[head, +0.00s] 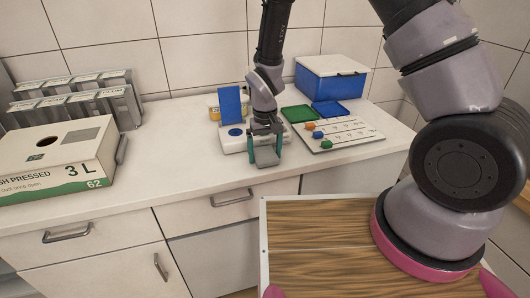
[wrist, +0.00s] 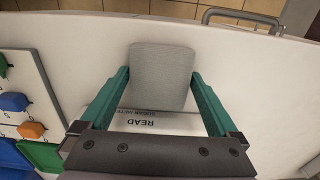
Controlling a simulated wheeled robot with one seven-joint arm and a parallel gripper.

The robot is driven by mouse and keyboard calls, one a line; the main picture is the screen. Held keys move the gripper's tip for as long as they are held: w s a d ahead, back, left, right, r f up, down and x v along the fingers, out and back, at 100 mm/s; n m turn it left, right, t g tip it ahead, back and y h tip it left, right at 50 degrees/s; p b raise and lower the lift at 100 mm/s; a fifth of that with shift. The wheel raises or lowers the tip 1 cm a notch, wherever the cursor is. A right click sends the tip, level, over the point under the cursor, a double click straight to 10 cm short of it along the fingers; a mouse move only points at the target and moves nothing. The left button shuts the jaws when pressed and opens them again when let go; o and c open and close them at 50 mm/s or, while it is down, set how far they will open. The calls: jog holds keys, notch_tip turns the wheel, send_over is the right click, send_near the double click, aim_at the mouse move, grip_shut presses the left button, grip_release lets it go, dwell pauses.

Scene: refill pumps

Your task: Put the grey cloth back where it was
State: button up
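The grey cloth (wrist: 160,75) shows in the wrist view as a flat grey rounded square between the two teal fingers of my gripper (wrist: 161,76). The fingertips meet its left and right edges, so my gripper is shut on it. In the head view, my gripper (head: 265,151) reaches down near the counter's front edge, with the cloth (head: 268,160) between its fingertips. Whether the cloth touches the counter or is just above it I cannot tell.
A white device (head: 232,144) with an upright blue panel (head: 230,103) stands behind my gripper. A white board (head: 346,134) with coloured pieces, green and blue trays and a blue box (head: 330,83) are right. A 3 L carton (head: 60,158) stands left; the counter between is clear.

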aim_at(265, 153)
jog(key=shift+r, duration=0.1)
notch_tip(265, 153, up, 12)
jog(key=d+r+m+t+y, duration=0.1)
jog(key=d+r+m, duration=0.1)
jog(key=d+r, duration=0.55)
jog(key=d+r+m+t+y, duration=0.15)
jog(key=d+r, duration=0.25)
jog(key=r, duration=0.6)
jog(key=s+d+r+m+t, duration=0.4)
jog(key=s+d+r, duration=0.7)
jog(key=s, duration=0.1)
jog(key=shift+s+d+r+t, duration=0.15)
jog(key=shift+r+t, duration=0.2)
jog(key=shift+r, duration=0.05)
jog(key=shift+h, duration=0.25)
